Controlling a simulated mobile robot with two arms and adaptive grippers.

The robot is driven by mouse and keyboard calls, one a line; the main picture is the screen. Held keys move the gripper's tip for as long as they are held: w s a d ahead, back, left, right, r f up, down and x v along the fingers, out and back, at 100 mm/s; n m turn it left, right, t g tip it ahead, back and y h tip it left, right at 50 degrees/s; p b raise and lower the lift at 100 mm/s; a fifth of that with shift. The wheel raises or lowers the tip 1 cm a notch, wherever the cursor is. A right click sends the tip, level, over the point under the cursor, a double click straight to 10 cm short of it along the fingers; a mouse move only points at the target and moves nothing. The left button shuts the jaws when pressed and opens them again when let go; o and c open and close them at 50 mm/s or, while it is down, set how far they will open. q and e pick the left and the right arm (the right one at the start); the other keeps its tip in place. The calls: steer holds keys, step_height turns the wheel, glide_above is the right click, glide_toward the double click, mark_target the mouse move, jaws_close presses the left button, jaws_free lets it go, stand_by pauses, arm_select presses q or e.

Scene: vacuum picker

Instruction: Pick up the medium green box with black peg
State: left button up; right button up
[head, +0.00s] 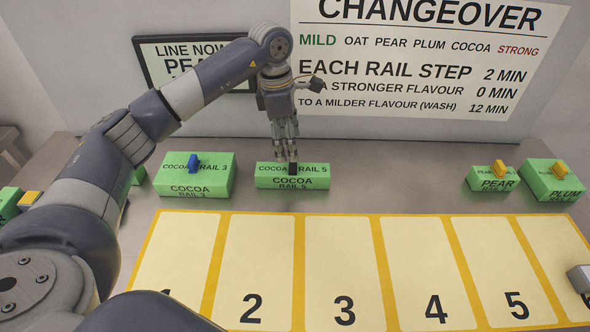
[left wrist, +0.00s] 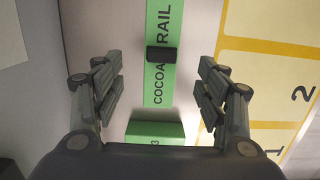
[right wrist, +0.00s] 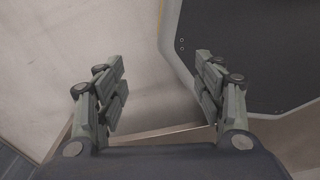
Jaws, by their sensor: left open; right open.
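The green box with the black peg, labelled COCOA RAIL 5 (head: 292,183), lies on the grey table near the back wall. Its black peg (head: 293,168) stands up from the middle of its top. My left gripper (head: 287,152) points down just above this box, its fingers close to the peg. In the left wrist view the box (left wrist: 159,85) and the black peg (left wrist: 161,54) show between my open, empty left fingers (left wrist: 160,88). My right gripper (right wrist: 160,90) is open and empty in the right wrist view, away from the boxes.
The green COCOA RAIL 3 box (head: 194,175) with a blue peg stands left of it. PEAR (head: 493,179) and PLUM (head: 551,180) boxes with orange pegs stand at right. A numbered yellow mat (head: 346,262) lies in front. A wall sign (head: 430,60) rises behind.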

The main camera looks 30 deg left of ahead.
mark_target(293, 172)
arm_select(q)
steer(key=shift+f, duration=0.75)
steer(key=f+p, duration=0.1)
steer(key=f, duration=0.1)
steer(key=d+f+p, duration=0.1)
steer(key=f, duration=0.1)
steer(key=shift+w, duration=0.1)
steer(key=shift+f, duration=0.6)
steer(key=shift+w, duration=0.1)
arm_select(e)
steer(key=r, duration=0.1)
steer(key=w+r, duration=0.1)
steer(key=shift+w+a+r, duration=0.2)
steer(key=shift+a+r, duration=0.1)
steer(key=shift+a, duration=0.1)
arm_select(q)
steer(key=c, duration=1.6)
arm_select(e)
steer(key=shift+s+d, duration=0.1)
steer(key=shift+s, duration=0.15)
